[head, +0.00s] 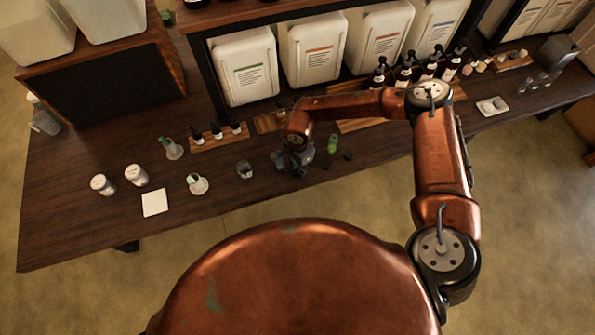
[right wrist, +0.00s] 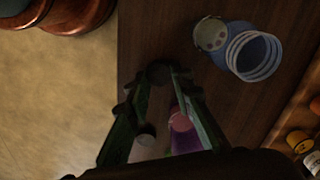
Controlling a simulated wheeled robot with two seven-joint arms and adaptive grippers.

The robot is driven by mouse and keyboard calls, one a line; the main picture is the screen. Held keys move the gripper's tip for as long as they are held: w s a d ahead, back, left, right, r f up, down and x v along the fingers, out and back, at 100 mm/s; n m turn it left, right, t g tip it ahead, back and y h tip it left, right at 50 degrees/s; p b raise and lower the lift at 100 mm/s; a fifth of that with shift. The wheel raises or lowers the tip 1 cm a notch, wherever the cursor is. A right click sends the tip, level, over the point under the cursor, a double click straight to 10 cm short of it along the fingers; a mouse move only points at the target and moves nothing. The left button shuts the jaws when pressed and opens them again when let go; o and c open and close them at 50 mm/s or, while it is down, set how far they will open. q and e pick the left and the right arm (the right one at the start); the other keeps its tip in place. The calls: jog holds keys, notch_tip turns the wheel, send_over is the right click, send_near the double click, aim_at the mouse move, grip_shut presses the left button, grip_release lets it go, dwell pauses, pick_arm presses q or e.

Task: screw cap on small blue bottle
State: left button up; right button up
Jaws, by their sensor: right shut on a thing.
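My right gripper (head: 299,168) is low over the front middle of the table. In the right wrist view its fingers (right wrist: 163,80) close at the tips on a small dark round thing, apparently the black cap (right wrist: 159,73). A small bluish bottle (right wrist: 253,58) with an open, pale threaded mouth is beyond the fingertips, to the right, apart from the cap. In the head view a small blue-grey bottle (head: 277,159), likely the same one, stands just left of the gripper. The cap is hidden by the gripper there. My left gripper is not in view.
A green bottle (head: 333,144) and a dark cap (head: 348,155) are right of the gripper. Racks of pump bottles (head: 404,72) and large white containers (head: 313,48) line the back. The table's front edge is close.

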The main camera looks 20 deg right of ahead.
jog(key=shift+r, duration=0.15)
jog(key=shift+c, duration=0.2)
jog(key=shift+r, duration=0.3)
notch_tip(320, 180, up, 2)
jog(key=shift+r, duration=0.1)
jog(key=s+a+r, duration=0.7)
jog(key=s+r, duration=0.3)
jog(key=s, duration=0.2)
jog(key=w+d+r+n, duration=0.2)
jog(key=d+r+n, duration=0.1)
jog(key=d+n, duration=0.3)
jog(key=w+d+r+n, duration=0.2)
jog(key=d+r+n, duration=0.1)
jog(key=d+n, duration=0.4)
jog(key=shift+d+r, duration=0.15)
